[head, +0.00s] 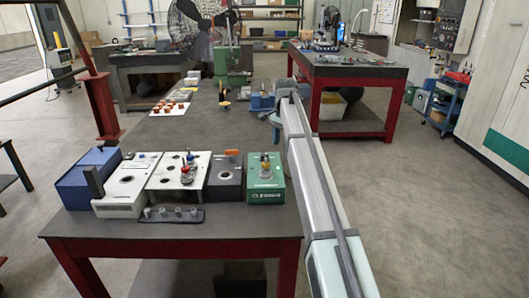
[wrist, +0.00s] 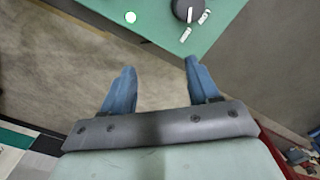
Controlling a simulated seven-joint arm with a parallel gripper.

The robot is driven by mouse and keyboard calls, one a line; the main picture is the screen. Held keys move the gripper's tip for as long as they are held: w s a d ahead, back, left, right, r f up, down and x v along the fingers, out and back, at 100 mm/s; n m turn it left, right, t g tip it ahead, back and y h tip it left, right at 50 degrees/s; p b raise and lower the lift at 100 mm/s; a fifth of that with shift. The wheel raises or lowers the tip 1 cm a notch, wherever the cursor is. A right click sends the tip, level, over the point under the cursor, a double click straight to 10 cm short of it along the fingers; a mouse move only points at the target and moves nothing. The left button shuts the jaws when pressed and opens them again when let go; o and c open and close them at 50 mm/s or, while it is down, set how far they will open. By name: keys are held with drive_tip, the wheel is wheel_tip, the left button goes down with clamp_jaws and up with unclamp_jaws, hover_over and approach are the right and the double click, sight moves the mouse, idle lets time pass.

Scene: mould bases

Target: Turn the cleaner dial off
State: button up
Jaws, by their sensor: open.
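In the wrist view, a black round dial (wrist: 187,9) with a white mark sits at the top edge on a green panel (wrist: 160,30). White labels (wrist: 186,34) and a round white spot (wrist: 130,17) lie near it. The dial is partly cut off by the frame. My gripper (wrist: 160,66) is open and empty, its two blue fingers spread, and the dial lies beyond the fingertips, apart from them. In the head view, a green box (head: 254,190) with a small knob on top stands at the right end of the front row. Which box holds the cleaner dial I cannot read.
Beside the green box stand a dark grey box (head: 226,190), a white box with red and blue knobs (head: 164,182), another white box (head: 117,203) and a blue box (head: 73,188). A dark rack (head: 160,216) lies in front. Orange-topped parts (head: 170,107) lie farther back.

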sight(265, 154)
drive_tip(key=a+r, duration=0.7)
drive_tip(key=r, duration=0.2)
drive_tip(key=shift+m, duration=0.3)
wheel_tip(265, 154, down, 14)
drive_tip(key=shift+s+d+r, duration=0.1)
drive_tip(key=shift+r, duration=0.15)
drive_tip(key=c, duration=1)
